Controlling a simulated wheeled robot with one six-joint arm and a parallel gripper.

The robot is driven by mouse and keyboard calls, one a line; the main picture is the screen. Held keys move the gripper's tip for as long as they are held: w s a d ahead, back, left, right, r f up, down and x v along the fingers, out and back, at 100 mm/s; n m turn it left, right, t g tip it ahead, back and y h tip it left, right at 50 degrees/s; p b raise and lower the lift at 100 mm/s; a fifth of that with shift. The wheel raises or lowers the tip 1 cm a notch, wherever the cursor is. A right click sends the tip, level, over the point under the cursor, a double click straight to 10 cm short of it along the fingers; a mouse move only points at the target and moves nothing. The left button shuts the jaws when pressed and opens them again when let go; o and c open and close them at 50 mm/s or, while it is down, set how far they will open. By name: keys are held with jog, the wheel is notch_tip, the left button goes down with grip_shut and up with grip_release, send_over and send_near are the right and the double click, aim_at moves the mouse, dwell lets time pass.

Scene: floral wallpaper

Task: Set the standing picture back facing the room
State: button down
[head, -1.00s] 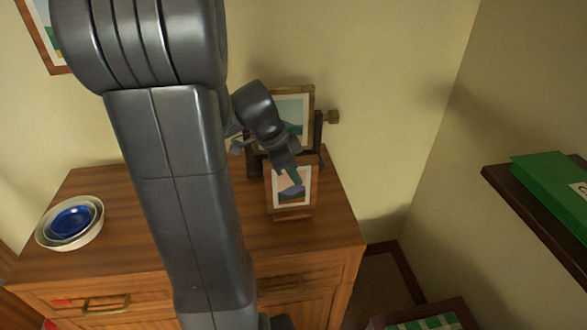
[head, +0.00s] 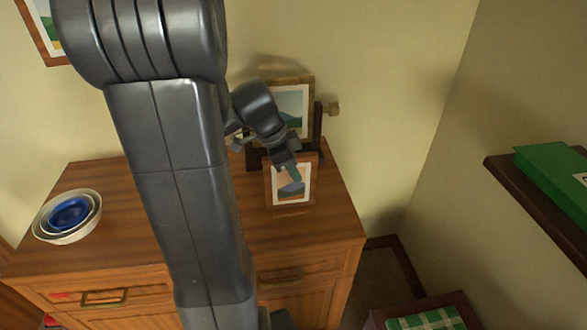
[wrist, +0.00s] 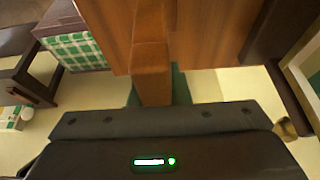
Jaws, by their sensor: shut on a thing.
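In the wrist view my gripper (wrist: 155,103) is shut on a brown wooden edge (wrist: 152,65) of this frame. I cannot tell whether the frame's lower edge touches the wood. The finger hides part of the frame.
Behind it a larger framed picture (head: 294,98) sits in a dark stand (head: 317,128) with a side knob (head: 332,108). Stacked bowls (head: 68,215) are at the cabinet's left. A wall shelf (head: 530,192) with a green book (head: 555,170) is right. The cabinet front right (head: 325,228) is clear.

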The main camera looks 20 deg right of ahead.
jog(key=c, duration=1.3)
grip_release()
jog(key=v, duration=1.3)
jog(key=shift+a+r+p, duration=0.1)
jog(key=shift+r+p, duration=0.25)
jog(key=shift+f, duration=0.1)
jog(key=x, duration=1.3)
